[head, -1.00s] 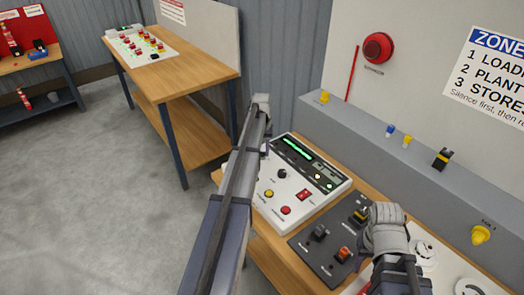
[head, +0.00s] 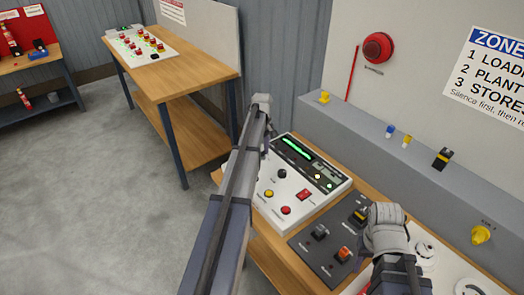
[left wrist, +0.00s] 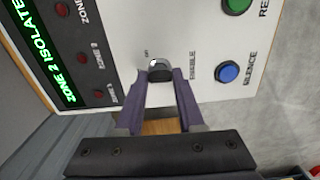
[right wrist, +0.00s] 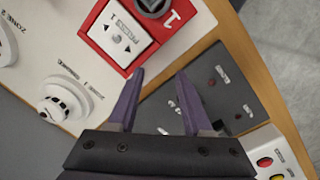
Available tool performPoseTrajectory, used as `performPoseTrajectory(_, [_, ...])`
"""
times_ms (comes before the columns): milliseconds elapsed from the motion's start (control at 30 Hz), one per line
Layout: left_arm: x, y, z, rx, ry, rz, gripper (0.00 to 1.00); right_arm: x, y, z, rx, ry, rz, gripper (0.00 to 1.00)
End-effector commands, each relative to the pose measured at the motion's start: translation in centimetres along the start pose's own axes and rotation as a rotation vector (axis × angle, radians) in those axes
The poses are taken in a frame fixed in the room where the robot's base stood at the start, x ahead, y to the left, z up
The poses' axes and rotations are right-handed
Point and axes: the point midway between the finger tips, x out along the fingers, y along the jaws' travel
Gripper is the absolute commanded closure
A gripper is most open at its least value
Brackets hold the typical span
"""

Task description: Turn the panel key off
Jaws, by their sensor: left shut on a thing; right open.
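The white alarm panel (head: 297,180) with a lit green display stands on the bench. The left wrist view shows part of its face (left wrist: 200,30) and the display text "ZONE 2 ISOLATE…". My left gripper (left wrist: 160,76) is shut on the dark key knob (left wrist: 158,68), which is next to the label "ENABLE". One finger is on each side of the knob. In the head view my left arm hides the key. My right gripper (right wrist: 160,75) is open and empty above the bench, near a red call point (right wrist: 118,38) and a dark switch plate (right wrist: 200,95).
A green button (left wrist: 236,4) and a blue "SILENCE" button (left wrist: 228,73) are beside the key. White detectors (head: 424,252) are at the right. A grey ledge (head: 340,118) runs behind the bench. A second bench (head: 190,75) stands at the back left. The floor at left is clear.

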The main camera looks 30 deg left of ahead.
Motion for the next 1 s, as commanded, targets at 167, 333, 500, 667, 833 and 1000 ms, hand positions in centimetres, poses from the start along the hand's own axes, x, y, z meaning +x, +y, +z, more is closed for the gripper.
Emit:
performPoseTrajectory(167, [0.00,0.00,-0.01,-0.035,0.000,0.000,1.00,0.00,0.00,0.00,0.000,0.000,0.000,0.50])
performPoseTrajectory(333, [0.00,0.00,-0.01,-0.047,0.000,0.000,1.00,0.00,0.00,0.00,0.000,0.000,0.000,0.50])
performPoseTrajectory(500, [0.00,0.00,-0.01,-0.049,0.000,0.000,1.00,0.00,0.00,0.00,0.000,0.000,0.000,0.50])
performPoseTrajectory(667, [0.00,-0.01,-0.01,-0.048,0.000,0.000,0.61,0.00,0.00,0.00,0.000,0.000,0.000,0.50])
performPoseTrajectory(833, [0.00,-0.01,-0.01,-0.047,0.000,0.000,0.42,0.00,0.00,0.00,0.000,0.000,0.000,0.50])
performPoseTrajectory(1000, [0.00,-0.01,-0.01,-0.047,0.000,0.000,0.32,0.00,0.00,0.00,0.000,0.000,0.000,0.50])
